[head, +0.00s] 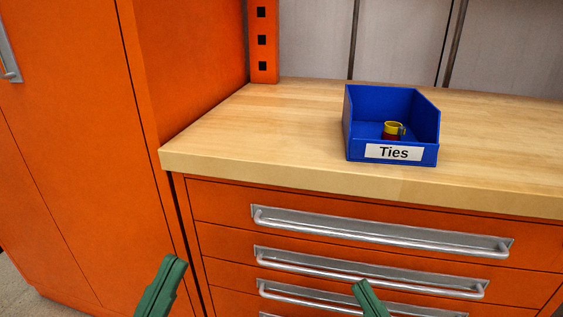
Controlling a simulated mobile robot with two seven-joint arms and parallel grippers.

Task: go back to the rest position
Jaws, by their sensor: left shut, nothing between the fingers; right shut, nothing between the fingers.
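My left gripper (163,287) shows at the bottom edge, left of centre, as a green finger pair closed together with nothing in it. It is in front of the orange cabinet, below the worktop's left corner. My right gripper (370,298) shows at the bottom edge, right of centre, also green, shut and empty, in front of the drawers. Only the tips of both grippers are in view; the arms are out of frame.
A blue bin (362,149) labelled "Ties" stands on the wooden worktop (240,130) with a small yellow and red item (392,129) inside. Orange drawers (225,242) with metal handles are below. A tall orange cabinet (70,130) stands at left. The worktop left of the bin is clear.

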